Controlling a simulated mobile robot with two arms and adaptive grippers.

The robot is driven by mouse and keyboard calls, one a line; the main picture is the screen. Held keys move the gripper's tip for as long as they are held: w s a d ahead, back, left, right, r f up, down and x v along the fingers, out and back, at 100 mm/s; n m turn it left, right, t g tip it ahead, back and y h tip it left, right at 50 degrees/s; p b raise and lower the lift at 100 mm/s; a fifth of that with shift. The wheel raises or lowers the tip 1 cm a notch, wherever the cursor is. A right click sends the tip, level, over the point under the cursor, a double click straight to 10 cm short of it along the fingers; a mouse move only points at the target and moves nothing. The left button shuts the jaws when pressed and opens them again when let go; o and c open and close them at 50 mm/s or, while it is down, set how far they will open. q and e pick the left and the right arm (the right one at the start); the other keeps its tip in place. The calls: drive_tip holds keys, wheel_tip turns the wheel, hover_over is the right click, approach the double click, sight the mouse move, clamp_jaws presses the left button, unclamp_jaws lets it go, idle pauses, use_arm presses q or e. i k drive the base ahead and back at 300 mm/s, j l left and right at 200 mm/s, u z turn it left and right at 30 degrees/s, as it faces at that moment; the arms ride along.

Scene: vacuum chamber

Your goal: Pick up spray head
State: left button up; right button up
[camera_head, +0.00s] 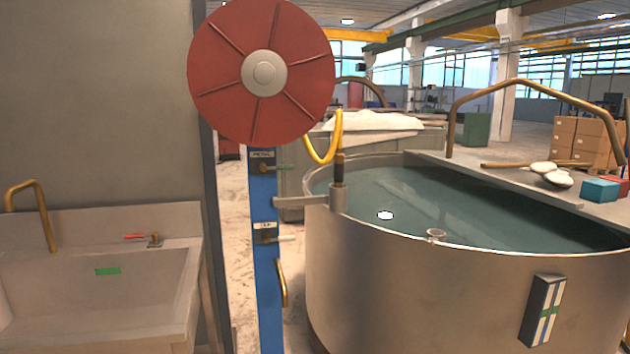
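The likely spray head (340,168) is a dark, upright, narrow piece at the end of a yellow hose (337,130). Its lower end sits in a grey cylindrical holder (338,198), so that part is hidden. The holder is on a short arm from a blue post (268,300), beside the near left rim of a large round tank. The yellow hose loops down from under a large red hose reel (215,70) at the top of the post. Neither of my grippers is in view.
A round metal tank (430,300) of dark liquid fills the right. A grey sink (100,325) with a brass tap (40,210) stands at left. The post carries valve handles (280,168). A ledge (500,170) behind the tank holds pale lumps and small boxes.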

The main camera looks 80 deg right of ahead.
sight(339, 156)
drive_tip(key=z, duration=2.9)
